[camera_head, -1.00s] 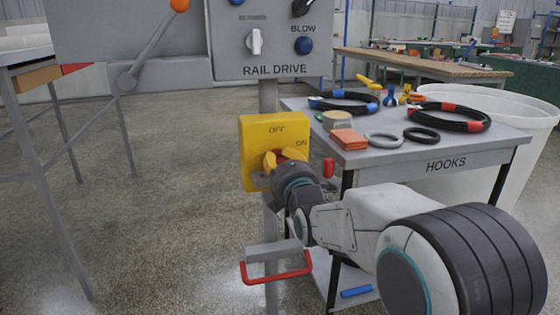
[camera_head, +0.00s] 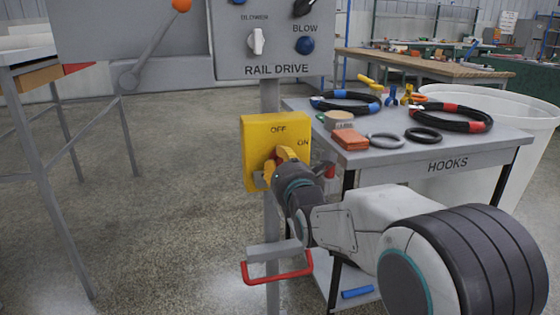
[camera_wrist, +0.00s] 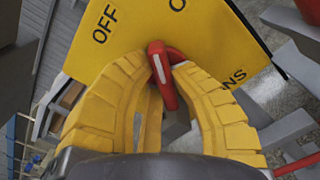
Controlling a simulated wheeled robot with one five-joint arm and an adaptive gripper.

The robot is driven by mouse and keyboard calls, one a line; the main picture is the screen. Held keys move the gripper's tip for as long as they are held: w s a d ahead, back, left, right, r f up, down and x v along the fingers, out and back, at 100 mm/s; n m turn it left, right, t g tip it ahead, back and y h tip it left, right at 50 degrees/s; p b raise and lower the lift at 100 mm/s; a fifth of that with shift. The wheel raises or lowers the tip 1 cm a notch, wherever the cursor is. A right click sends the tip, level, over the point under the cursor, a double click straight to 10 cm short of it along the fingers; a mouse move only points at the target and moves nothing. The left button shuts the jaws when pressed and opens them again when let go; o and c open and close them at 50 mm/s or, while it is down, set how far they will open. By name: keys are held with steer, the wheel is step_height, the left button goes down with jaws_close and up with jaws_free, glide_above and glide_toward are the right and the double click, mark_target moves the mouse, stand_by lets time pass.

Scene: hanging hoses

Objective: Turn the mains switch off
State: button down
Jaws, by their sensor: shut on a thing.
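The mains switch is a yellow box (camera_head: 258,135) on a grey post, marked OFF at the top and ON at the right. Its red handle, with a white stripe, shows in the wrist view (camera_wrist: 162,75) between my yellow fingers. My gripper (camera_head: 286,156) is in front of the box face, its fingers shut on the red handle. In the wrist view, my gripper (camera_wrist: 165,62) has a finger on each side of the handle. My fingers and wrist hide most of the handle and the lower right of the box in the head view.
A grey panel marked RAIL DRIVE (camera_head: 270,50) stands above the box. A red-handled bar (camera_head: 278,270) is below it on the post. The HOOKS table (camera_head: 450,145), with several hoses and rings, stands close on the right.

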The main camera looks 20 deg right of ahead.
steer(key=shift+n, duration=0.7)
steer(key=c, duration=1.1)
jaws_free()
steer(key=shift+d, duration=0.1)
steer(key=shift+o, duration=0.2)
steer(key=s, duration=1.2)
steer(key=shift+f, duration=0.1)
